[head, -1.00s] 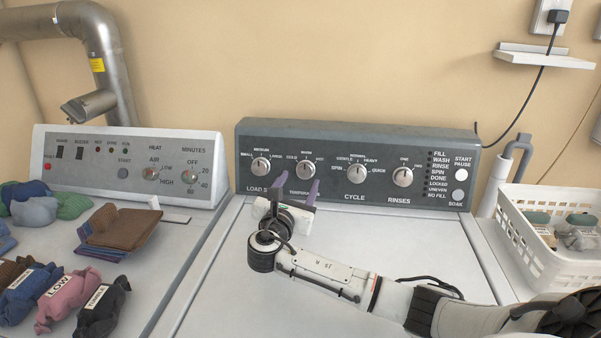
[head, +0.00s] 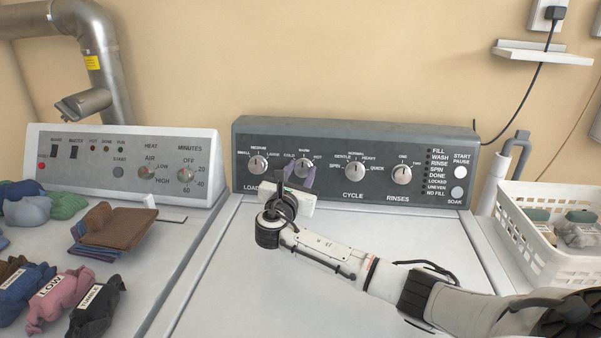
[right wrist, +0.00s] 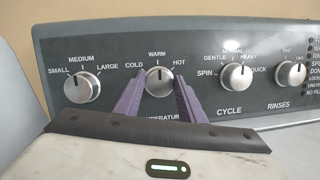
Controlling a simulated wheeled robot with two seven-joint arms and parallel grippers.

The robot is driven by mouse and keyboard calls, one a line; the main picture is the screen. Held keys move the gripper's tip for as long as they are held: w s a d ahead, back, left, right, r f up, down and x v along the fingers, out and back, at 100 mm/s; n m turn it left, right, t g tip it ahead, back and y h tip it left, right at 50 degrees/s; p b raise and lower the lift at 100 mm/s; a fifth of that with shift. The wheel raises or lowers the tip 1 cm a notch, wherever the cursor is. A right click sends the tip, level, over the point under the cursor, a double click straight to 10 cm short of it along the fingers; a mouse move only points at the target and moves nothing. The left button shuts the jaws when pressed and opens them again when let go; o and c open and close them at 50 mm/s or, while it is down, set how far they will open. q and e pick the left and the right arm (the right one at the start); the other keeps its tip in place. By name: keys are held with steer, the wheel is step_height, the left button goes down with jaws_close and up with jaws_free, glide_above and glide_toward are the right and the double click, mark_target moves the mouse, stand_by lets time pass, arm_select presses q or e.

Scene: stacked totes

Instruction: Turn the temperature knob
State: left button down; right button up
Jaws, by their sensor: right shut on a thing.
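The temperature knob (head: 304,168) is a round silver dial on the grey washer panel, between the load size knob (head: 257,165) and the cycle knob (head: 354,171). In the right wrist view the temperature knob (right wrist: 159,80) has its dark pointer line straight up, at WARM, with COLD to the left and HOT to the right. My right gripper (head: 301,175) is at the panel, its two purple fingers on either side of the knob, shut on it. The fingers (right wrist: 160,92) partly hide the TEMPERATURE label below. My left gripper is not in view.
The rinses knob (head: 402,174) and start button (head: 460,172) lie farther right. A white basket (head: 555,262) stands at the right. The dryer panel (head: 110,160) and folded cloths (head: 122,227) are at the left. The washer lid (head: 225,285) is clear beneath my arm.

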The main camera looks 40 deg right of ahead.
steer(key=shift+n+t+p, duration=0.3)
steer(key=shift+n+p, duration=0.25)
steer(key=shift+n, duration=0.25)
steer(key=n, duration=0.3)
steer(key=shift+s+t+y, duration=0.1)
steer(key=shift+t+y, duration=0.2)
steer(key=shift+t, duration=0.1)
steer(key=n+y, duration=0.1)
steer(key=n, duration=0.2)
steer(key=n+t+y, duration=0.1)
steer(key=n, duration=0.3)
steer(key=shift+f+n+t, duration=0.15)
steer(key=shift+n+t, duration=0.15)
steer(key=o, duration=1)
steer(key=shift+o, duration=0.2)
